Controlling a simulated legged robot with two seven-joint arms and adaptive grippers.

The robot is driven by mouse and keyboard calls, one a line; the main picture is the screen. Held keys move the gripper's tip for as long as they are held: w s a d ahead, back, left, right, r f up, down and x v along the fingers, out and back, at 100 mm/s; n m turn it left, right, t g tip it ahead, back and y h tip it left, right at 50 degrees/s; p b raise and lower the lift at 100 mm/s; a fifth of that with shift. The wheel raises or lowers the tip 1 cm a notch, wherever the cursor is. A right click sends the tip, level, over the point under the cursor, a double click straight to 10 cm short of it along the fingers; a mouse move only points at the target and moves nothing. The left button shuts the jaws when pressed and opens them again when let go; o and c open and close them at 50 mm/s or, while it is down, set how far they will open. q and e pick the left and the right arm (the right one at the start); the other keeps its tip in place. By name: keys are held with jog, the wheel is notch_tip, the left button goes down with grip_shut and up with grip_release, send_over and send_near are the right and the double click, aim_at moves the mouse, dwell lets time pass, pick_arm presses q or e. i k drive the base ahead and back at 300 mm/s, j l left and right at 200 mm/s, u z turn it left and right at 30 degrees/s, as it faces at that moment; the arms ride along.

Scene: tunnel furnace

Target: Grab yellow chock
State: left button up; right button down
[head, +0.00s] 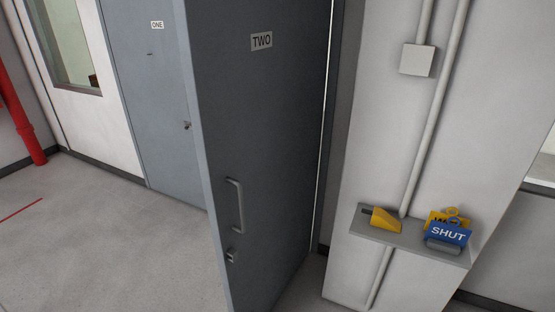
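The yellow chock (384,220) is a wedge lying on a small grey shelf (400,238) on the white wall, at the right of the head view. A short dark part shows at its left end. The chock sits at the left part of the shelf, apart from the signs on the right part. Neither of my grippers shows in the head view, and nothing touches the chock.
A blue SHUT sign (449,234) and a yellow sign (436,216) partly behind it stand on the shelf. A grey door marked TWO (262,130) stands left of the shelf. A pipe (428,135) runs down the wall behind the shelf. Floor (110,235) is clear at left.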

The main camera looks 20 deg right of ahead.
aim_at(380, 217)
jog(key=z, duration=1.55)
